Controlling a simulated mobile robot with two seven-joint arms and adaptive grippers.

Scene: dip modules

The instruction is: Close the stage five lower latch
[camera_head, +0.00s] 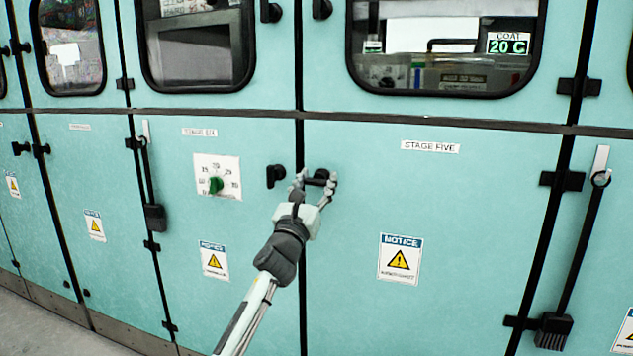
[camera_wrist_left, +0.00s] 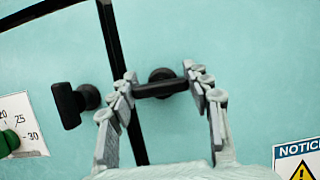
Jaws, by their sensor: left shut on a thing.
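The stage five lower latch (camera_head: 318,181) is a black handle near the left edge of the teal stage five lower door (camera_head: 470,230). In the left wrist view the latch (camera_wrist_left: 162,88) lies about horizontal, with its round pivot behind it. My left gripper (camera_head: 317,177) is at the latch, its grey fingers on either side of the handle and closed on its ends. The left wrist view shows the fingers (camera_wrist_left: 160,74) at both ends of the handle. My right gripper is in neither view.
A similar black latch (camera_head: 275,176) stands upright on the neighbouring door, just left of my gripper, across the dark door seam. A green knob (camera_head: 215,185) on a white dial plate is further left. Upper windowed doors are above. The door face right of the gripper is clear.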

